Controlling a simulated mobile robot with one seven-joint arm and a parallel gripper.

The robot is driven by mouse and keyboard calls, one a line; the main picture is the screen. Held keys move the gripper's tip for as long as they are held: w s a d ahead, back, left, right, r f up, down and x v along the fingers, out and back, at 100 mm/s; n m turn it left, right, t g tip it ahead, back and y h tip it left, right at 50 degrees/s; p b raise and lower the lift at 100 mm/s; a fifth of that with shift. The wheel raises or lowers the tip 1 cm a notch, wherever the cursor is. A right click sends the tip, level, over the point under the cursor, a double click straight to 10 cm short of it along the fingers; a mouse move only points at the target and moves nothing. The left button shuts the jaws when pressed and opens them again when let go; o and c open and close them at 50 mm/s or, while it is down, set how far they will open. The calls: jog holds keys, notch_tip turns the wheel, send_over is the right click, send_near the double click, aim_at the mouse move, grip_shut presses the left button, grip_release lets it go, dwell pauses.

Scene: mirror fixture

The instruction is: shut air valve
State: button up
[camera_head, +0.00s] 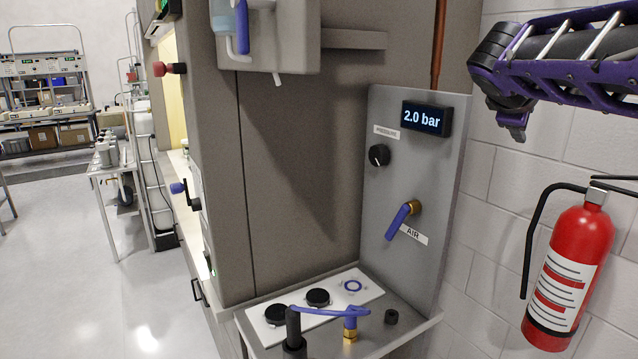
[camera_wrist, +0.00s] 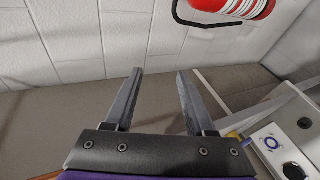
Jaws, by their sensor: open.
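The air valve has a blue lever handle (camera_head: 398,221) on a brass body (camera_head: 414,207), mounted on the grey upright panel (camera_head: 382,270) beside the "AIR" label (camera_head: 413,234). The handle slants down and to the left from the brass. The display (camera_head: 427,118) above it reads 2.0 bar. My gripper's two fingers (camera_wrist: 158,85) show in the wrist view, spread apart with nothing between them. In the head view my purple arm is at the upper right, above and to the right of the valve and apart from it. The air valve is not clearly visible in the wrist view.
A red fire extinguisher (camera_head: 570,270) hangs on the white wall at the right, below my arm. A black knob (camera_head: 379,155) is above the valve. Below is a shelf with a white plate (camera_head: 335,288) and a second blue-handled brass fitting (camera_head: 350,325). A grey box (camera_head: 300,45) juts out at upper left.

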aim_at(393, 228)
jog(key=w+a+f+n+h, duration=0.2)
jog(key=a+f, duration=0.4)
jog(key=f, duration=0.3)
jog(key=w+a+f+n+h, duration=0.2)
jog(key=w+a+f+n, duration=0.2)
jog(key=f, duration=0.5)
jog(key=w+a+f+n+h, duration=0.2)
jog(key=w+a+f+n, duration=0.2)
jog(key=a+f, duration=0.4)
jog(key=shift+w+a+f+h, duration=0.15)
jog(key=shift+w+f+h, duration=0.15)
jog(key=shift+f, duration=0.45)
jog(key=shift+s+d+r, duration=0.4)
jog(key=shift+s+d, duration=0.05)
jog(key=shift+s, duration=0.2)
jog(key=shift+s+d+r, duration=0.4)
jog(key=shift+s+d, duration=0.05)
jog(key=shift+s, duration=0.15)
jog(key=c, duration=0.3)
jog(key=w+a+f, duration=0.2)
jog(key=w+a, duration=0.1)
jog(key=shift+a+f, duration=0.2)
jog(key=shift+a, duration=0.1)
jog(key=shift+c, duration=1.4)
jog(key=shift+s+d+r, duration=0.2)
jog(key=shift+d+r, duration=0.4)
jog(key=shift+d, duration=0.05)
grip_shut()
jog(key=shift+w, duration=0.1)
jog(key=shift+d, duration=0.1)
